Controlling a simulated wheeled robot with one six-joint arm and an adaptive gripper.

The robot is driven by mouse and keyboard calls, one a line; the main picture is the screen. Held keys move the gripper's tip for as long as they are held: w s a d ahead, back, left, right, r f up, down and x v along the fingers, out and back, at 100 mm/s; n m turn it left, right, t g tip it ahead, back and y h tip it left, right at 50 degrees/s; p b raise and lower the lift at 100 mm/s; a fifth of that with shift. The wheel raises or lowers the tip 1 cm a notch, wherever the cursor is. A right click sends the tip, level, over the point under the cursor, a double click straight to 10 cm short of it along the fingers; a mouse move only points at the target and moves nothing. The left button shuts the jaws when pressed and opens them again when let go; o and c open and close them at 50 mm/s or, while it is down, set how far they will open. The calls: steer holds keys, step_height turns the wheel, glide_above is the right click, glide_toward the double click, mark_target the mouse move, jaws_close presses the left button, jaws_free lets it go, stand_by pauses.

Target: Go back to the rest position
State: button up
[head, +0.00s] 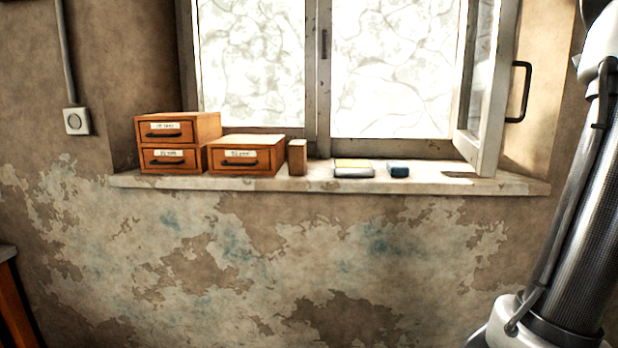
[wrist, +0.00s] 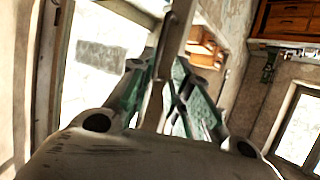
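My gripper (wrist: 166,62) shows in the wrist view, its pale body across the bottom and its two dark, green-tinted fingers slanting inward toward each other. A light upright bar lies in line with the fingertips, so I cannot tell whether they meet or stand apart, or whether the bar is only behind them. In the head view my arm stands upright at the right edge, and the gripper is out of that frame.
The window (head: 395,70) has its right sash (head: 490,90) swung open, with a black handle (head: 519,92). The sill (head: 330,185) bears stacked drawers (head: 178,143), a single drawer box (head: 245,155), a brown block (head: 297,158), a grey-yellow block (head: 354,169) and a blue block (head: 398,170).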

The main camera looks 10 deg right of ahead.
steer(key=s+d+f+m+g+h, duration=0.1)
steer(key=s+d+f+m+h, duration=0.15)
steer(key=d+f+m, duration=0.45)
steer(key=a+f+m+g+h, duration=0.1)
steer(key=a+f+m+g, duration=0.1)
steer(key=a+f+m, duration=0.3)
steer(key=a+f+m+g+h, duration=0.1)
steer(key=a+f+m+g, duration=0.15)
steer(key=f, duration=0.45)
steer(key=a+f+n+g, duration=0.1)
steer(key=a+f+n, duration=0.4)
steer(key=a, duration=0.9)
steer(key=a+f+n+g+h, duration=0.1)
steer(key=a+f+n, duration=0.3)
steer(key=a, duration=0.9)
step_height(320, 180, down, 3)
steer(key=shift+s+a+f+n, duration=0.15)
steer(key=shift+s+a+n, duration=0.2)
steer(key=shift+s+a, duration=0.05)
